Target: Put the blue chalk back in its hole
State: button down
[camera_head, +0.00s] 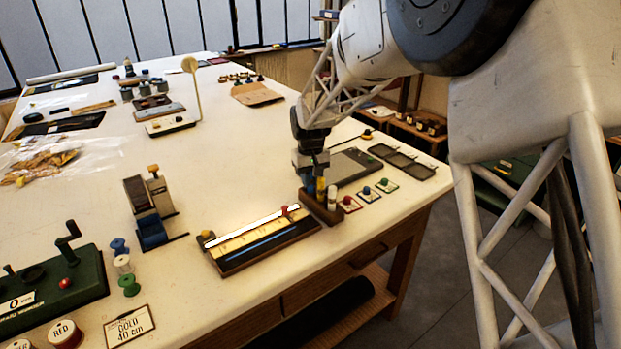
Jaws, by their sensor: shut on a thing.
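A small dark wooden chalk block (320,211) stands near the table's right front edge, with a white chalk (332,199) upright in it. My gripper (312,177) points down just over the block's back end and is shut on the blue chalk (310,187). The blue chalk looks upright; its lower end meets the block in the picture, and I cannot tell whether it is in a hole or above it. A yellow piece (321,185) shows right beside it, partly covered by my gripper. The holes are too small to see.
A wooden ruler board (262,240) with a red knob lies left of the block. Three small cards with red, blue and green knobs (368,194) lie to the right. A dark slate (352,166) and a compartment tray (408,162) lie behind. The table's middle is clear.

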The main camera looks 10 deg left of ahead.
jog(key=shift+f, duration=0.2)
jog(key=c, duration=0.9)
grip_release()
jog(key=shift+r, duration=0.25)
jog(key=shift+r, duration=3.2)
jog(key=shift+r, duration=0.1)
